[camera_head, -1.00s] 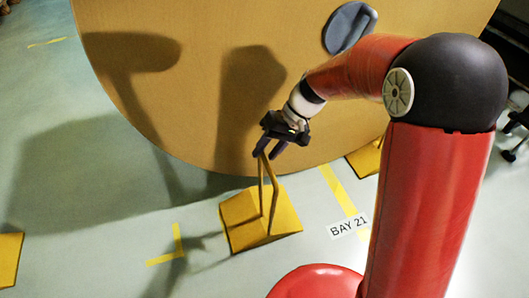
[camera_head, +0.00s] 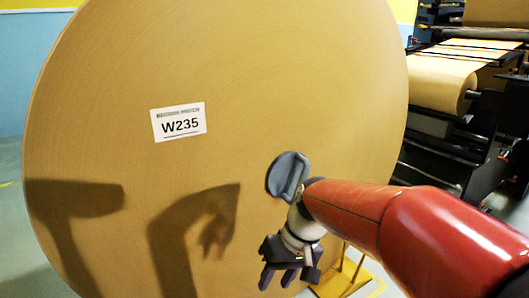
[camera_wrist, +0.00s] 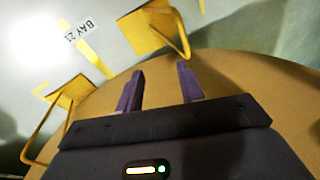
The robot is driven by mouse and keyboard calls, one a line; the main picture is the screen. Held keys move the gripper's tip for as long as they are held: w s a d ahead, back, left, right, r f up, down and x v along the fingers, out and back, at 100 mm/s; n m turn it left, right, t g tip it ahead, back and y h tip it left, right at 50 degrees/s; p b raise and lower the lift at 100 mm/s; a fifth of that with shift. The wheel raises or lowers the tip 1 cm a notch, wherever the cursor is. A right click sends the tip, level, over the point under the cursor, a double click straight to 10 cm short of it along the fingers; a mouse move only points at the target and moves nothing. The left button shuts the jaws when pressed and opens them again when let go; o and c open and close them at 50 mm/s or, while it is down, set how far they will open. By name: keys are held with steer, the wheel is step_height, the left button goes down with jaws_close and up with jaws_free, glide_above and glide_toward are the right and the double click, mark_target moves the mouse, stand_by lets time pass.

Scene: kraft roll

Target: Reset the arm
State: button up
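My gripper (camera_head: 279,279) hangs with its fingers down in front of the large kraft roll (camera_head: 300,90), low at centre-right in the head view. In the wrist view my gripper (camera_wrist: 160,84) has its two purple fingers apart with nothing between them. Two yellow chocks with bar handles, one left (camera_wrist: 72,92) and one at the top (camera_wrist: 143,34), lie beyond the fingers, clear of them. One yellow chock (camera_head: 340,284) shows partly beside my gripper in the head view.
The roll carries a W235 label (camera_head: 179,122) and a blue-grey plug (camera_head: 288,175) at its centre, close behind my wrist. A BAY 21 floor label (camera_wrist: 80,31) shows in the wrist view. A dark machine (camera_head: 450,120) with kraft paper stands at the right.

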steer(key=s+d+r+m+t+h+p, duration=0.3)
steer(key=s+d+r, duration=0.5)
steer(key=s+d, duration=0.4)
steer(key=d+m+t+p, duration=0.1)
steer(key=t, duration=0.1)
steer(key=shift+s+t+h, duration=0.15)
steer(key=shift+t+h, duration=0.15)
steer(key=shift+h, duration=0.1)
